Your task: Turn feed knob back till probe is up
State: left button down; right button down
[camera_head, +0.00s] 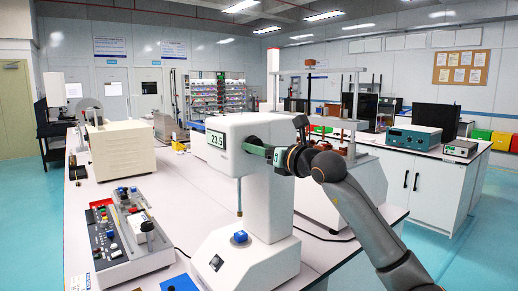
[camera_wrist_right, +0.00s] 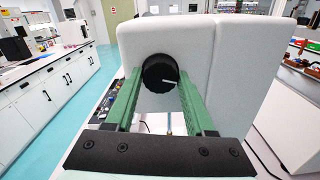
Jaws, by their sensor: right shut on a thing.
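The white insertion tester (camera_head: 266,205) stands on the bench in the head view, its display (camera_head: 216,139) reading 23.5. My right gripper (camera_head: 258,150) reaches its side with green fingers. In the right wrist view the fingers (camera_wrist_right: 160,82) are shut on the black ridged feed knob (camera_wrist_right: 158,72), one on each side. The knob's white mark points right and slightly up. The thin probe (camera_head: 239,197) hangs from the tester's head, its tip apart from and above a blue block (camera_head: 240,238) on the base. My left gripper is out of view.
A control panel (camera_head: 128,234) with knobs and buttons lies left of the tester. A beige box (camera_head: 122,150) stands behind it. A second bench (camera_head: 430,185) with instruments is at right. Bare bench top shows between panel and tester.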

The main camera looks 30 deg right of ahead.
dwell(0.8)
jog(key=shift+c, duration=1.3)
grip_release()
pick_arm(q)
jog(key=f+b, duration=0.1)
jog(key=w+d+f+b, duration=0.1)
jog(key=b, duration=0.1)
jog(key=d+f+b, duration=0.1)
jog(key=b, duration=0.1)
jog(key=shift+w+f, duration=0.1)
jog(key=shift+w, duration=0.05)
pick_arm(e)
jog(key=s, duration=1.2)
jog(key=shift+s+d, duration=0.25)
jog(key=shift+d, duration=0.2)
